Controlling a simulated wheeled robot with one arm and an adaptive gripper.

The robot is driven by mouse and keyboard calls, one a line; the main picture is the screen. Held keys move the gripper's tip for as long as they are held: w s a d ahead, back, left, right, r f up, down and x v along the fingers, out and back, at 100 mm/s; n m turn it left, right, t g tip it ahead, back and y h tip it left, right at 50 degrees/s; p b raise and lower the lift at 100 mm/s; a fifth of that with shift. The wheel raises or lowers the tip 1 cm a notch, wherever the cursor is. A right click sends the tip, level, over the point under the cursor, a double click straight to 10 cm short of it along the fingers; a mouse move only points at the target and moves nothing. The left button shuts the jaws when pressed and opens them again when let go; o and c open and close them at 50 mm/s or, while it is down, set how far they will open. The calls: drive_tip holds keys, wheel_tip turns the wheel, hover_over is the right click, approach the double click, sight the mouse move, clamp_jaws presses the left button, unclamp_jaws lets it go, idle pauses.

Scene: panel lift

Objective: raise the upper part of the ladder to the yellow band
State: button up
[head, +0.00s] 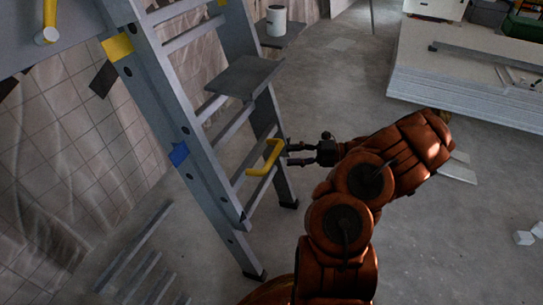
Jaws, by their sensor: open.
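The grey ladder (176,117) stands on the left, leaning up out of the top of the view. A yellow band (117,47) is on its left rail near the top, and a blue band (179,154) is lower on the same rail. A yellow handle (267,158) is on the ladder's lower part, at the right side. My gripper (285,153) is open with its fingertips close to the right of the yellow handle. I cannot tell whether they touch it. The ladder's top is outside the view.
A grey platform (244,77) sticks out from the ladder, and a white can (276,20) stands on a shelf behind it. A stack of white panels (465,80) lies at the upper right. Small white blocks (525,238) lie on the floor at right.

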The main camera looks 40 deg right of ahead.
sight(274, 157)
drive_tip(key=b+x, duration=0.2)
drive_tip(key=x, duration=0.4)
drive_tip(key=shift+a, duration=0.3)
clamp_jaws()
idle(0.4)
